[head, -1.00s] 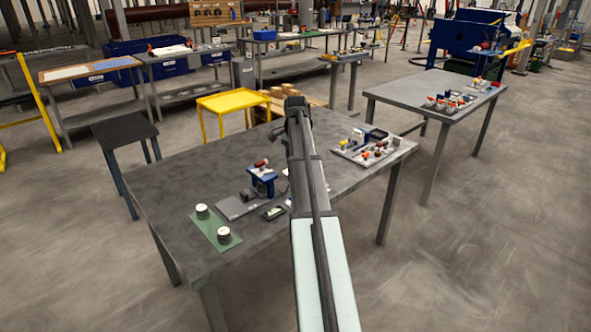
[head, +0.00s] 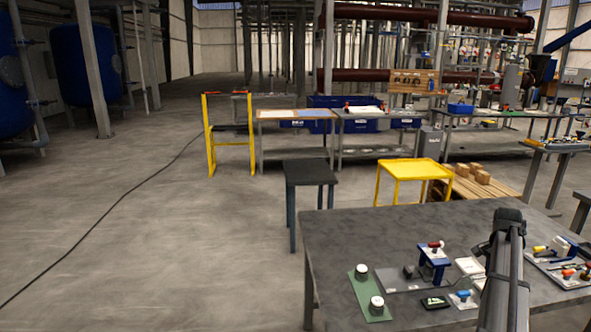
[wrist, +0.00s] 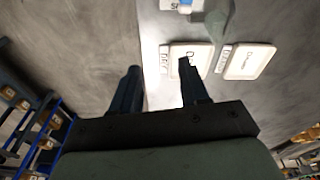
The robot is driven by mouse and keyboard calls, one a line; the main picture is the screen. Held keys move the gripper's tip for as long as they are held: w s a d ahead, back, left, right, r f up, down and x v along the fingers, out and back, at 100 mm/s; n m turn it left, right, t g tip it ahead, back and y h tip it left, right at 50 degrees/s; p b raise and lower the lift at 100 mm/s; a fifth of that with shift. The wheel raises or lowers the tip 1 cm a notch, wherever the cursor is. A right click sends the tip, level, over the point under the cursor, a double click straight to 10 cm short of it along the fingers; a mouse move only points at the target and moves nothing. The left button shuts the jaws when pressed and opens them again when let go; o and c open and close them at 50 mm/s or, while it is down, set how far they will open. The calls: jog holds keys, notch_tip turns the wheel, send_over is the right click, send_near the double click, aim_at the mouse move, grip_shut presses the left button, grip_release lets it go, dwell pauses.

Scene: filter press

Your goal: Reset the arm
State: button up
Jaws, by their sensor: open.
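My arm (head: 503,275) reaches over the near grey table from the lower right of the head view; its fingertips cannot be made out there. In the wrist view my gripper (wrist: 160,72) is open, its two dark fingers apart with nothing held between them. Beyond the fingers lie two white labelled plates (wrist: 247,62), one partly behind the right finger. The lettering is too blurred to read fully.
The near grey table (head: 345,232) holds a green mat (head: 360,297) with two white-topped round pieces, a blue stand (head: 433,262) and a parts board (head: 562,280). A dark stool (head: 311,172) and yellow table (head: 414,169) stand behind. Floor at left is clear except a cable (head: 100,225).

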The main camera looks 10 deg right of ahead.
jog(key=s+d+f+n+h, duration=0.2)
jog(key=s+d+f+n, duration=0.3)
jog(key=f, duration=0.3)
jog(key=s+d+f+n+h, duration=0.25)
jog(key=s+d+f, duration=0.25)
jog(key=s+f, duration=0.35)
jog(key=a+f+n+g+y, duration=0.1)
jog(key=a+f+n, duration=0.1)
jog(key=a+f, duration=0.85)
jog(key=s+a+f+n+y, duration=0.15)
jog(key=a+f, duration=0.45)
jog(key=a, duration=0.9)
jog(key=a+f+n+g+y, duration=0.1)
jog(key=a+f+n+y, duration=0.1)
jog(key=a+f, duration=0.85)
jog(key=s+a+f+n+g, duration=0.1)
jog(key=s+a+f+g, duration=0.1)
jog(key=s+a, duration=1)
jog(key=s+a+f+n+g+y, duration=0.1)
jog(key=s+a+f+n+g, duration=0.1)
jog(key=s+a, duration=0.9)
jog(key=a, duration=0.4)
jog(key=shift+s+f+g+y, duration=0.3)
jog(key=shift+s+f+g, duration=0.1)
jog(key=shift+c, duration=0.4)
